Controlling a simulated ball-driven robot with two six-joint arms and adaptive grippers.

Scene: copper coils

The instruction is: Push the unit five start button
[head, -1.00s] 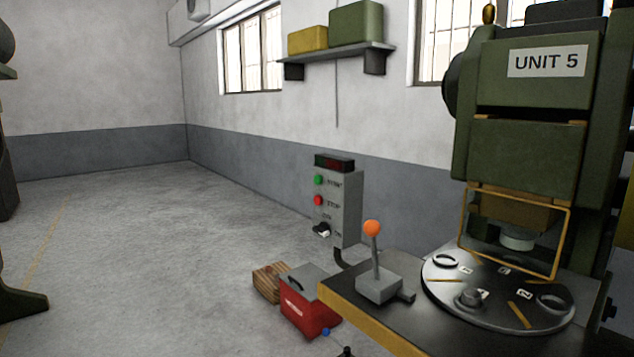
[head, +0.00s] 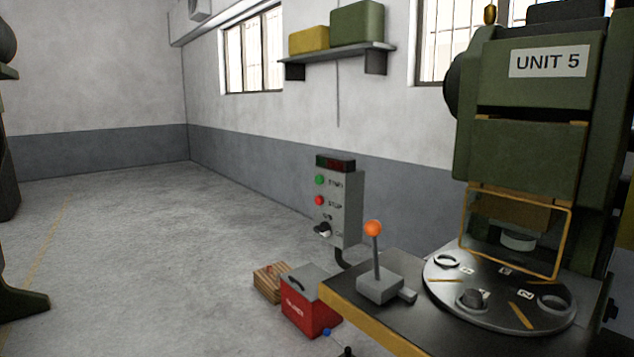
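The green machine labelled UNIT 5 (head: 547,62) stands at the right. Its grey control box (head: 340,205) stands left of the machine's table. The green start button (head: 319,180) is at the top of the box face, under a dark display (head: 335,163). The red stop button (head: 319,201) is below it, and a dark rotary switch (head: 322,229) is lower still. Neither of my grippers shows in the head view.
A lever with an orange knob (head: 373,229) stands on the table's front corner, beside a round dial plate (head: 455,302). A red toolbox (head: 303,306) and a wooden crate (head: 268,284) sit on the floor below the box. The floor (head: 150,260) at left is clear.

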